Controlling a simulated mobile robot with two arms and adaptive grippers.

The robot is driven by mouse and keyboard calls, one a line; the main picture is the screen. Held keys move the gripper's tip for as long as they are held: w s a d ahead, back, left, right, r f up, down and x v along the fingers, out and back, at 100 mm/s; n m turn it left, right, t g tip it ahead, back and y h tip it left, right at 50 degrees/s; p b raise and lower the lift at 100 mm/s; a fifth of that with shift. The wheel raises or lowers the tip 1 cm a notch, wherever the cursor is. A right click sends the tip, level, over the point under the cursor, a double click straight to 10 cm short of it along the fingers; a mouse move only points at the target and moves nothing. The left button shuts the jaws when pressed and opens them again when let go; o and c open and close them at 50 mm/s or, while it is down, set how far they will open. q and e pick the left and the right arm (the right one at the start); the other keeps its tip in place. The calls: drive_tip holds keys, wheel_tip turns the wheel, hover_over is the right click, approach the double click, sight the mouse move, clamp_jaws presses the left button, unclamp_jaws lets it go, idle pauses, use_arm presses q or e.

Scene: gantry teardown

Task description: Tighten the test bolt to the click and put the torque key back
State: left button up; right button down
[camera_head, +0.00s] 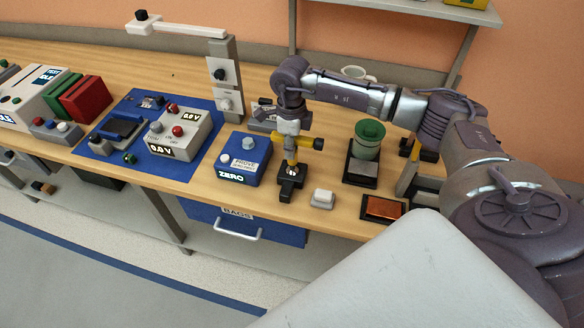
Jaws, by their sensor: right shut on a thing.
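My right gripper (289,132) reaches in from the right, points down and is shut on the torque key (305,142), a yellow tool with black ends. The key is at a small black stand (291,186) on the bench; I cannot tell whether it still rests in it. The test bolt (248,143), a grey hex head, stands up on top of this box, apart from the key. My left gripper is not in view.
A blue mat (105,147) with meters lies left. A grey post (228,75) with a white arm stands behind.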

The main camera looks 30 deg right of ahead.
drive_tip(key=shift+r+p, duration=2.1)
drive_tip(key=shift+r, duration=1.75)
